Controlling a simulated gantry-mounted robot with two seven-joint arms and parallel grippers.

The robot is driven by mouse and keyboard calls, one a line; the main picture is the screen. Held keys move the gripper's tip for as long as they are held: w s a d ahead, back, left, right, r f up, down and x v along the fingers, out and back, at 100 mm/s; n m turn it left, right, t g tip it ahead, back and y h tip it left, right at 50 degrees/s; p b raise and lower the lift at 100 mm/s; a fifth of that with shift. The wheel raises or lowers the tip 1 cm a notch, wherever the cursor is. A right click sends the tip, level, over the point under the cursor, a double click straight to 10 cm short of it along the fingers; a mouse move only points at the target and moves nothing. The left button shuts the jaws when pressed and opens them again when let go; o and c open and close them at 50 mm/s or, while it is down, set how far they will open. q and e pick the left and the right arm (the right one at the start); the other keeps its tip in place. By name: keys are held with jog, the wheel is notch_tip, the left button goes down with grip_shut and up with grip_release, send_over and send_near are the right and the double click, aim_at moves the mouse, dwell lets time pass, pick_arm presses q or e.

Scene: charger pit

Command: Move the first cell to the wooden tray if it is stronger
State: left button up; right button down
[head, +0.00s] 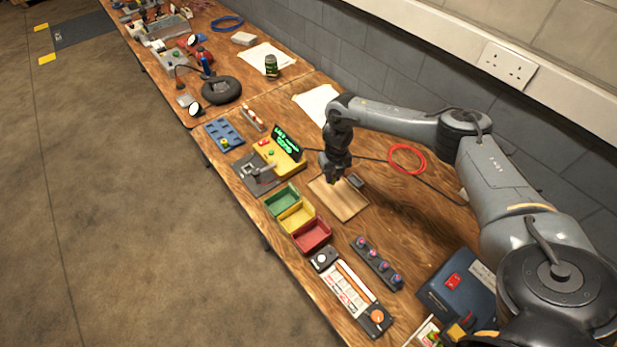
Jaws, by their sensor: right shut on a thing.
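The wooden tray (348,208) lies flat on the bench, right of the coloured bins. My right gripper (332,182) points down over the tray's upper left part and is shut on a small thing. The fingers hide that thing, and I cannot tell whether it touches the tray. A small dark block (356,181) shows beside the gripper at the tray's far edge. A yellow tester (279,157) with a lit green display (288,142) stands left of the gripper; its text is too small to read. No first cell can be told apart. My left gripper is out of view.
Green (283,201), yellow (297,217) and red (312,236) bins line the front edge. A dark rack (378,263) with several pink-topped pieces, a meter (350,292) and a blue case (455,287) stand nearer. A red cable coil (407,158) lies behind.

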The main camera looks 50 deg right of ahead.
jog(key=f+b, duration=0.1)
jog(key=f, duration=0.1)
jog(key=s+d+f+b, duration=0.1)
jog(key=b, duration=0.1)
jog(key=d+f+b, duration=0.1)
jog(key=f+b, duration=0.1)
jog(key=shift+s+f, duration=0.2)
jog(key=shift+f, duration=0.55)
jog(key=shift+f, duration=0.15)
dwell(0.4)
jog(key=shift+f+b, duration=0.35)
jog(key=shift+f, duration=0.05)
jog(key=shift+f, duration=0.25)
dwell(1.0)
jog(key=c, duration=0.9)
grip_release()
